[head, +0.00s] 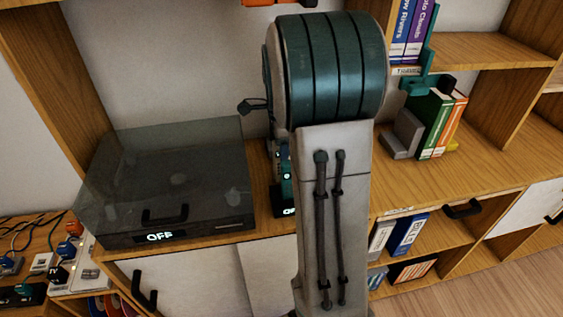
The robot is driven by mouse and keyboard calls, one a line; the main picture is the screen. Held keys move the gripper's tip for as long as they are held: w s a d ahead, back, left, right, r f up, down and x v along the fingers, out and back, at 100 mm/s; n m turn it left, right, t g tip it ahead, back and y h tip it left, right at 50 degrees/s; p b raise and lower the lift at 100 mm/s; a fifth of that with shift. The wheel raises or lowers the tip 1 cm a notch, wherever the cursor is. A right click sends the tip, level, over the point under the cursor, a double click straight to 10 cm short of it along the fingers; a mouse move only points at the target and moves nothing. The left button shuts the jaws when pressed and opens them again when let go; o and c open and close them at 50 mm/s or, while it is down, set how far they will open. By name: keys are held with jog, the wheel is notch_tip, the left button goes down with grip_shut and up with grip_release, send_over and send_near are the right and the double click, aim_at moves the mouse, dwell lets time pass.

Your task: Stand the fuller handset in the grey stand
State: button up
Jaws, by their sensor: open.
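A dark teal and black upright device (284,185) with small lit displays stands on the wooden cabinet top, just right of the turntable. My arm hides most of it. I cannot tell whether it is a handset, a stand, or both together, and its charge reading is not legible. No other handset and no clearly grey stand can be made out. My gripper cannot be made out; my large teal and grey arm fills the middle of the view.
A turntable-like box (160,195) with a smoky lid shows OFF at left. Green and orange books (440,125) lean by a grey bookend (405,135) at right. Cables and plugs (65,250) crowd the lower left. Bare wood (490,150) shows at right.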

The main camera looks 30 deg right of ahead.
jog(key=shift+c, duration=0.3)
grip_shut()
jog(key=shift+r, duration=0.1)
